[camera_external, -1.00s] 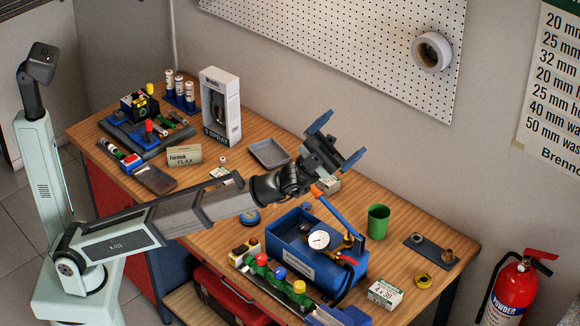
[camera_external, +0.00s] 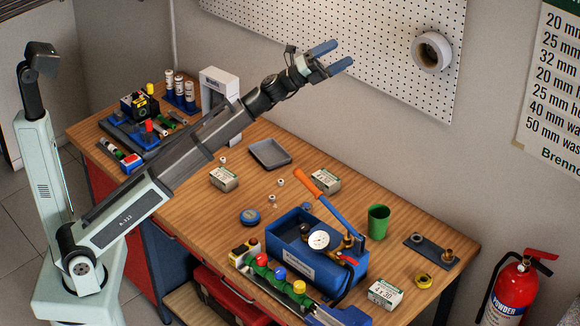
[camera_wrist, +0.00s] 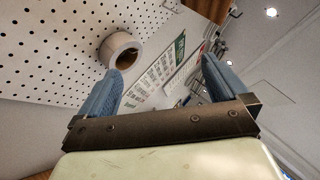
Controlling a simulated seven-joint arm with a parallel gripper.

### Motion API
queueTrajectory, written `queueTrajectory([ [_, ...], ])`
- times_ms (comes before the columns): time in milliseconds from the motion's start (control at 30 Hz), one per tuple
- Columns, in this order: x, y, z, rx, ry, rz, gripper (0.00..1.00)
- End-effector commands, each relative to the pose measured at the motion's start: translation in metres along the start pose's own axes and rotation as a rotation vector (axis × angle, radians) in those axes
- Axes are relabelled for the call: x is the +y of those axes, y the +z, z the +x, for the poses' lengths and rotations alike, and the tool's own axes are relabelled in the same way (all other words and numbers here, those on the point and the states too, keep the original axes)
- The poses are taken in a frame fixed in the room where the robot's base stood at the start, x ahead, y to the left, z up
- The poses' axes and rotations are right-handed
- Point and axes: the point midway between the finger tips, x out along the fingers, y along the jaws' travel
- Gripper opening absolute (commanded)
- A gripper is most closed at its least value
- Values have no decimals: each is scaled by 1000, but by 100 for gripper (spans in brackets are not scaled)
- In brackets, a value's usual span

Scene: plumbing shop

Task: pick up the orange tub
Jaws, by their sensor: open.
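I cannot make out an orange tub in either view. The only clear orange is the lever grip (camera_external: 307,182) of the blue test pump (camera_external: 287,262) on the bench. My gripper (camera_external: 333,57) is raised high above the back of the bench, in front of the pegboard. Its blue fingers are spread apart with nothing between them. In the wrist view the open fingers (camera_wrist: 163,78) point toward the wall and ceiling, and no bench top shows between them. My arm hides part of the left side of the bench.
A green cup (camera_external: 378,222) stands right of the pump. A grey tray (camera_external: 270,153), small boxes (camera_external: 223,179) and a blue round tin (camera_external: 250,217) are on the bench. A tall white box (camera_external: 220,85) stands behind my arm. The pegboard (camera_external: 370,40) is behind my gripper.

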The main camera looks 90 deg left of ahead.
Motion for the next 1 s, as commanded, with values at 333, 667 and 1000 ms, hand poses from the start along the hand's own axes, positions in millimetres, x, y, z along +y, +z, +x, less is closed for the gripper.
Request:
queueTrajectory([
  [333,52,159,-58,-181,188,250,100],
  [667,81,278,-113,-404,282,285,100],
  [1000,136,412,-206,-793,373,79,100],
])
